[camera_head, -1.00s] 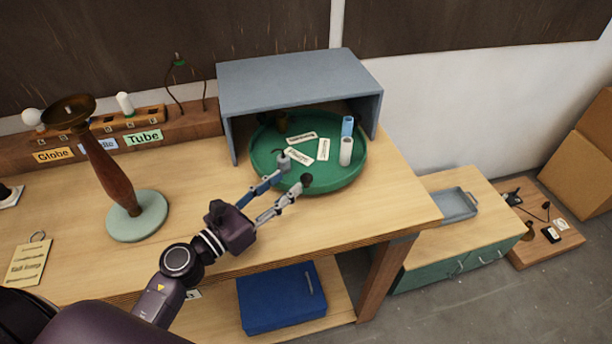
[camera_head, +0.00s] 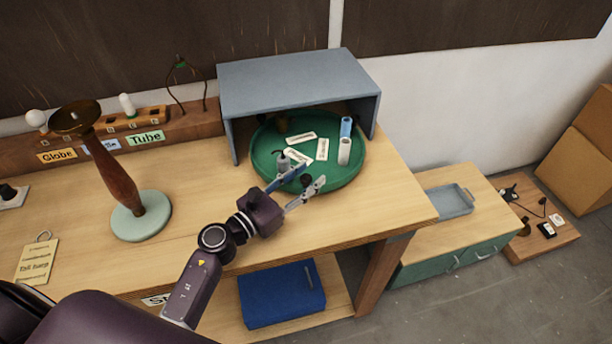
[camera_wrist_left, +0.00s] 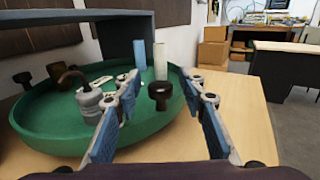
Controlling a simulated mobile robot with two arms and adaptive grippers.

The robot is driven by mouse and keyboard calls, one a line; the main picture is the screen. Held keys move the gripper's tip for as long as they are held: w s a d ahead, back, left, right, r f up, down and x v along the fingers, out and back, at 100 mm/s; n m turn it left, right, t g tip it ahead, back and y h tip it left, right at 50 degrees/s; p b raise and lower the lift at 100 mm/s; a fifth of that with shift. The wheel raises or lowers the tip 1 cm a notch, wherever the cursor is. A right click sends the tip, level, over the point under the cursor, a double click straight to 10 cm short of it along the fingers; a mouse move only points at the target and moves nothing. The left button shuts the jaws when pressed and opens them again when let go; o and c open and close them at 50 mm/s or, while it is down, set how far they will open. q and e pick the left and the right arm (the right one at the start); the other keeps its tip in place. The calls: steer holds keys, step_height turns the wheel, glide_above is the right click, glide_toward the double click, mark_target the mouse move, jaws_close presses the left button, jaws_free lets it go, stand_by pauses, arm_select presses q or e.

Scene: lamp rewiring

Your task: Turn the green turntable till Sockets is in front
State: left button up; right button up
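The green turntable (camera_head: 345,174) sits on the workbench, its back part under a grey-blue shelf cover (camera_head: 300,78). It carries white label cards (camera_head: 322,149) whose words I cannot read, a blue cylinder (camera_head: 346,127), a white cylinder (camera_head: 344,152) and a grey socket-like part (camera_wrist_left: 88,100). A dark knob (camera_wrist_left: 160,92) stands at its near rim. My left gripper (camera_head: 309,176) is open at that rim. In the left wrist view its fingers (camera_wrist_left: 163,82) lie on either side of the knob, with gaps visible. My right gripper is not seen.
A lamp stand (camera_head: 122,185) with a pale round base stands left on the bench. Bulbs and name labels line a wooden rack (camera_head: 180,128) behind it. The bench between stand and turntable is clear. A blue box (camera_head: 280,296) lies on the lower shelf.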

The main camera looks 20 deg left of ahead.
arm_select(q)
steer(key=shift+c, duration=0.4)
jaws_close()
